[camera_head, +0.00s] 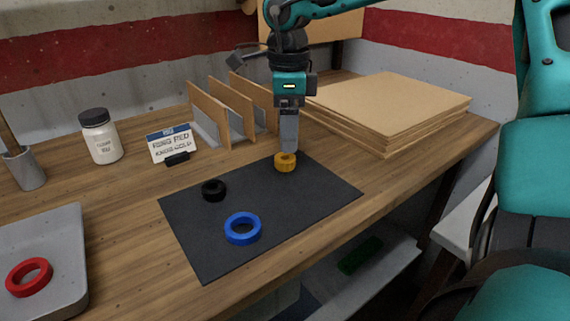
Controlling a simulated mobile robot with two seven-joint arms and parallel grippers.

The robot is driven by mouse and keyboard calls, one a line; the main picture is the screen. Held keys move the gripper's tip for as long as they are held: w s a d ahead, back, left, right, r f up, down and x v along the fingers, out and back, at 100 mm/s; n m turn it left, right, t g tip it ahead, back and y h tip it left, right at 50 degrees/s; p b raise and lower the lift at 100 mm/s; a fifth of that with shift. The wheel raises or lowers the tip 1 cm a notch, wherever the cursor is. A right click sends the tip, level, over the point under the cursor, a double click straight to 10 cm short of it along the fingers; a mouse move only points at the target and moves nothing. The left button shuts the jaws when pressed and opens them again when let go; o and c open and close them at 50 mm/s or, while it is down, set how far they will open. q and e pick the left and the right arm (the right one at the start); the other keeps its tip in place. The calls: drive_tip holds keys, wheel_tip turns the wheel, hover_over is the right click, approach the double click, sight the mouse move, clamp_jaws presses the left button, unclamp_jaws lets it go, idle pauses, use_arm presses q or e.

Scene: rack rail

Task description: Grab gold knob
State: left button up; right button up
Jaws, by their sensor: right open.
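The gold knob (286,163) sits on the dark mat (200,256), near its far right edge. My right gripper (288,149) points straight down over the gold knob, its fingertips right at the knob's top. The fingers line up behind one another in this view, so the gap between them is hidden. I cannot tell whether the fingers touch the knob. My left gripper is not in view.
A blue ring (242,229) and a black knob (213,190) lie on the mat. A red ring (29,277) is on a grey tray (72,225). A white jar (101,138), a sign (172,144), upright dividers (229,108) and stacked boards (390,103) stand behind.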

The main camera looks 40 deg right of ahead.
sight(286, 156)
drive_tip(key=f, duration=0.3)
drive_tip(key=f+b, duration=0.1)
drive_tip(key=f, duration=0.1)
drive_tip(key=shift+w+f, duration=0.2)
drive_tip(key=shift+w, duration=0.1)
